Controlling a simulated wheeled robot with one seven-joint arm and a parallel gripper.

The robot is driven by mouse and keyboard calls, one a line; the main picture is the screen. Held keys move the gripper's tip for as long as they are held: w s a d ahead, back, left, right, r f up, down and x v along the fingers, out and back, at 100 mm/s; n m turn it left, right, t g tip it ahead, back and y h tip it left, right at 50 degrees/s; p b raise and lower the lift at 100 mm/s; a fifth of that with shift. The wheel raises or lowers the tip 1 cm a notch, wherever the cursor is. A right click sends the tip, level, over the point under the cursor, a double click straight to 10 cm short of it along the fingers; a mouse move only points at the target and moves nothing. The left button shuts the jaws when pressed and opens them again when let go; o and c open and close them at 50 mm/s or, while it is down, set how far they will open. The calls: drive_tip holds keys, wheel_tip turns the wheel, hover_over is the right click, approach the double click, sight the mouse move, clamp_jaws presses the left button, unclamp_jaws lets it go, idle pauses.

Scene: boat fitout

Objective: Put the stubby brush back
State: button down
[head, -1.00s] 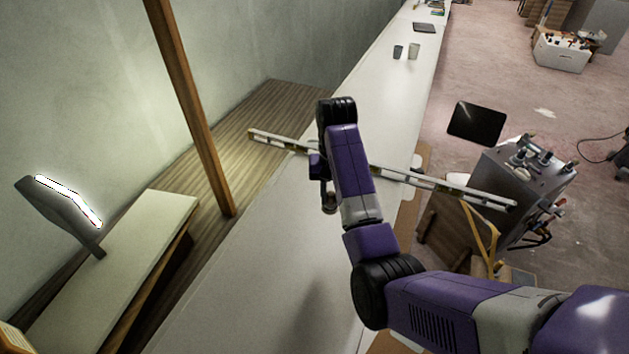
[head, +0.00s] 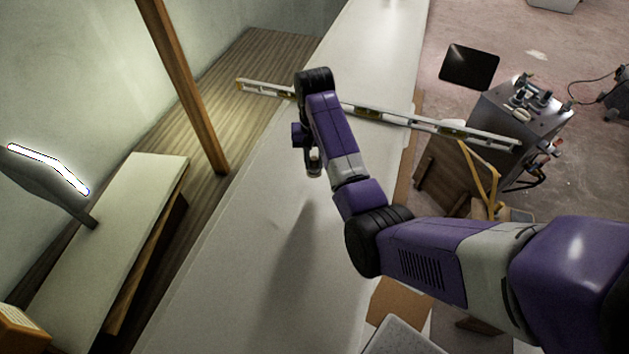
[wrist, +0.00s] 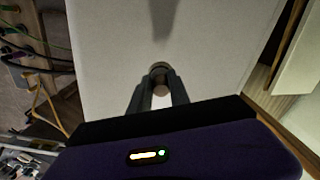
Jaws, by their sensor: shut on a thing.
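My gripper (head: 311,168) is shut on a small, short, round thing, seemingly the stubby brush (wrist: 159,70), and holds it above the long white counter (head: 240,260). In the wrist view the fingers (wrist: 160,90) close on both sides of it; its dark rim and pale round part show between them. In the head view it is small and partly hidden by the gripper, so its bristles cannot be made out. A shadow falls on the counter below the arm.
A long spirit level (head: 400,117) lies across the counter beyond my arm and juts out on the right. A wooden post (head: 185,90) and a lower bench (head: 120,220) stand left. A grey cabinet with tools on top (head: 525,105) stands right. The near counter is clear.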

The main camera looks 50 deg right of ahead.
wheel_tip(320, 180, down, 10)
drive_tip(key=shift+r, duration=0.25)
idle(0.3)
drive_tip(key=shift+f, duration=0.15)
drive_tip(key=c, duration=1.2)
unclamp_jaws()
drive_tip(key=shift+c, duration=0.2)
